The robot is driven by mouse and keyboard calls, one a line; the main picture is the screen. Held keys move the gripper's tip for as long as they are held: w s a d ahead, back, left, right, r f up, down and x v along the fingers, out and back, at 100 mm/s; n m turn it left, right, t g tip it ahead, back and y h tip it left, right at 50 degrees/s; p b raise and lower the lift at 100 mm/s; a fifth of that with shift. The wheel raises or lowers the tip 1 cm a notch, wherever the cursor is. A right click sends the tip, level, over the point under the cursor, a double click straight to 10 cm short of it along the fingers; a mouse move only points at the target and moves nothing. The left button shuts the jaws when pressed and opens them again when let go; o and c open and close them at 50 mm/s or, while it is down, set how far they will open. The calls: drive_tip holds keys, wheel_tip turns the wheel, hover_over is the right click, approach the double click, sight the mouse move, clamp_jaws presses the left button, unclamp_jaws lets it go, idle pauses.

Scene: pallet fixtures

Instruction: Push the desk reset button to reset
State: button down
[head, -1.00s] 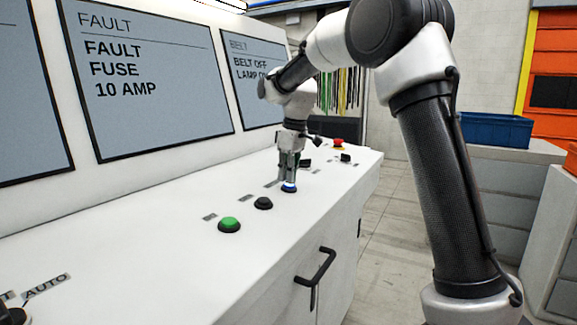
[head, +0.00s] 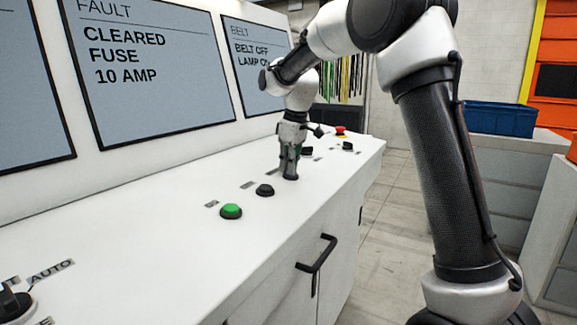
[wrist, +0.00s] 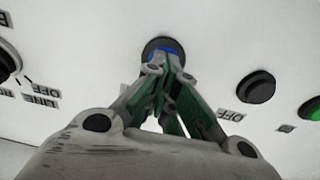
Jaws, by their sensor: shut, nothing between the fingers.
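The blue button (wrist: 156,44) with a black collar shows at the top middle of the wrist view. In the head view it is hidden behind my gripper (head: 289,177). My gripper is shut and empty, pointing down at the desk (head: 150,250). Its fingertips (wrist: 170,66) overlap the near side of the blue button in the wrist view and appear to be on it. The middle screen (head: 160,75) reads "CLEARED FUSE 10 AMP" under the heading FAULT.
A black button (head: 265,190) and a green button (head: 231,211) stand nearer on the desk. A red button (head: 340,131) and black knobs lie beyond my gripper. A black selector (head: 12,300) is at the near left. The desk front has a handle (head: 317,254).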

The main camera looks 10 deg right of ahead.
wheel_tip(320, 180, up, 14)
drive_tip(key=s+d, duration=0.1)
drive_tip(key=shift+s+d, duration=0.3)
drive_tip(key=shift+s, duration=0.05)
drive_tip(key=shift+f, duration=0.15)
wheel_tip(320, 180, down, 6)
drive_tip(key=s+d+m, duration=0.2)
drive_tip(key=s+m, duration=0.1)
drive_tip(key=s+d+f+m+t, duration=0.1)
drive_tip(key=s+d, duration=0.3)
drive_tip(key=s, duration=0.6)
drive_tip(key=s+d+f+m+t, duration=0.1)
drive_tip(key=s+d+f+m, duration=0.2)
drive_tip(key=s, duration=0.8)
drive_tip(key=s+d+f+m+t+h, duration=0.1)
drive_tip(key=s+d, duration=0.4)
drive_tip(key=s, duration=0.5)
drive_tip(key=shift+s+d+f+m, duration=0.25)
drive_tip(key=shift+d+f+m, duration=0.1)
drive_tip(key=shift+f+m, duration=0.2)
